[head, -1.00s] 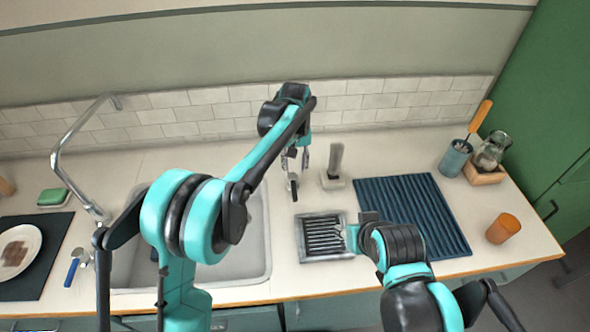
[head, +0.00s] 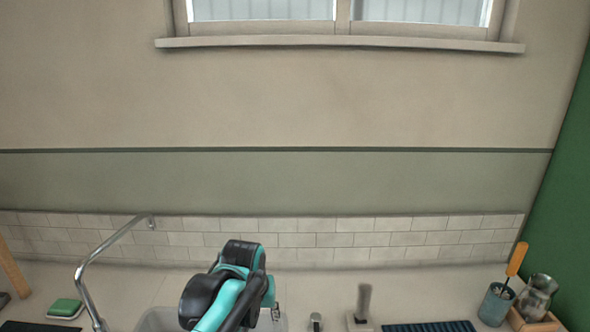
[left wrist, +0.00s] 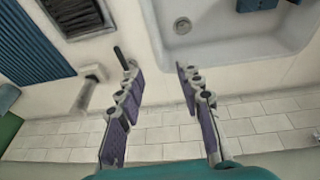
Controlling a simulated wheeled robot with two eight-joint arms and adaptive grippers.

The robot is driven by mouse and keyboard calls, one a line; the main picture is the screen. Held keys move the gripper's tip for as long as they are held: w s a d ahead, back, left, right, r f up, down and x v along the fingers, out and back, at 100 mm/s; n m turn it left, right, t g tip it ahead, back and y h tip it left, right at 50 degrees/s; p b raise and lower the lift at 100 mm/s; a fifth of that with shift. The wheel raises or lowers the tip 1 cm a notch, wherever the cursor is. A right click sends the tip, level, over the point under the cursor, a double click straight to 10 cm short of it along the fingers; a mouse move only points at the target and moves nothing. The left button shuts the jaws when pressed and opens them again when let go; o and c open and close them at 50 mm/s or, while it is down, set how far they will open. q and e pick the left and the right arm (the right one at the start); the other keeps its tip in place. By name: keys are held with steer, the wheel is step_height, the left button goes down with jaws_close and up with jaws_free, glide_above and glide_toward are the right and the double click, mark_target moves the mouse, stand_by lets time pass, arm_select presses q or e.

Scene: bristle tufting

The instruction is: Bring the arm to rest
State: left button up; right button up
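My left gripper (head: 275,313) hangs low in the head view, at the end of my teal and black left arm, near the sink's right side. In the left wrist view its two purple-padded fingers (left wrist: 157,70) stand apart with nothing between them. A small dark-handled tool (head: 316,321) stands on the counter just right of the gripper. It also shows beside the left finger in the wrist view (left wrist: 121,58). The brush in its pale block (head: 362,305) is further right, apart from the gripper. My right arm and gripper are out of both views.
A blue ridged mat (head: 430,326), a cup with an orange-handled tool (head: 495,305) and a glass jug (head: 536,297) are at right. The tiled wall (head: 330,240) stands behind.

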arm_select(q)
steer(key=s+a+f+t, duration=0.2)
steer(key=s+a, duration=0.3)
steer(key=s, duration=0.2)
steer(key=s+a+f+t, duration=0.1)
steer(key=s+a+f, duration=0.1)
steer(key=s+a, duration=0.3)
steer(key=s, duration=0.3)
steer(key=shift+s+a+f+t+y, duration=0.15)
steer(key=shift+s+f+t+y, duration=0.15)
steer(key=shift+t+y, duration=0.1)
